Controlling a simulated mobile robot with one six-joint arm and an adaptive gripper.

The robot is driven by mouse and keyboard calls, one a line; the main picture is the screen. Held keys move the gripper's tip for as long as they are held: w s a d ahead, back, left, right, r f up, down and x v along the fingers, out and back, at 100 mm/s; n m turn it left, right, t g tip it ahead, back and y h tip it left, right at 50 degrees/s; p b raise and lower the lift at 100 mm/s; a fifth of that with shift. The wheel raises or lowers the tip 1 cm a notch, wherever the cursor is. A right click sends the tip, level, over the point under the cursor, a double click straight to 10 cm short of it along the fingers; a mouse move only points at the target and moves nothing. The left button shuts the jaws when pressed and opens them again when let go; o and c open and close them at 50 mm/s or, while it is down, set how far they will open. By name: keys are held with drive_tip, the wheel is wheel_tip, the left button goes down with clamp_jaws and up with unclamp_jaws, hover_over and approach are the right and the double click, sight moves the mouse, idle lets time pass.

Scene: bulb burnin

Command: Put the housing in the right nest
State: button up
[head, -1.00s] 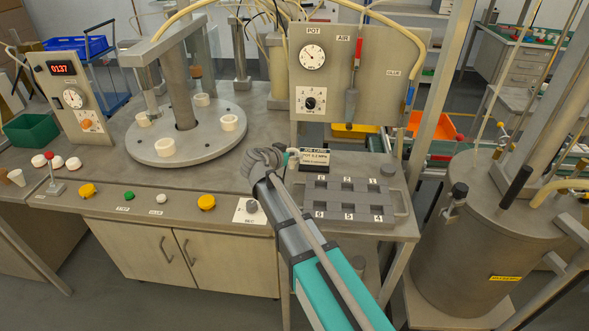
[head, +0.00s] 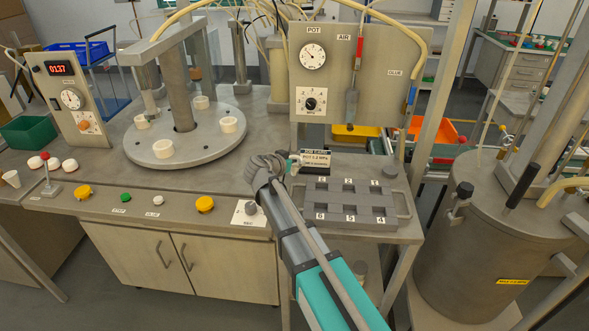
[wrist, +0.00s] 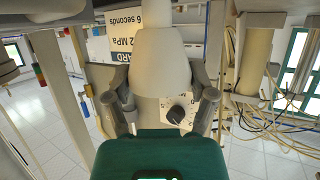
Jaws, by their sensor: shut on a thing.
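My gripper (head: 264,167) is above the bench at the left of the numbered block, near the job card. In the wrist view its fingers (wrist: 160,93) are shut on a pale, cream, rounded piece (wrist: 160,62), which looks like the housing. In the head view the held piece is hidden behind my gripper. A round grey plate (head: 195,143) at the left carries several white ring-shaped cups, one at its right side (head: 228,124). The cups stand apart from my gripper. I cannot tell which of these spots is the right nest.
The grey numbered block (head: 350,205) lies right of my gripper. The job card (head: 316,158) stands behind it, below the gauge panel (head: 385,75). A knob (head: 250,207) is on the front edge. A metal tank (head: 480,240) stands at the right.

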drive_tip(key=shift+f+b, duration=0.4)
drive_tip(key=shift+f, duration=0.35)
drive_tip(key=shift+f, duration=0.1)
drive_tip(key=o, duration=0.9)
drive_tip(key=shift+c, duration=0.2)
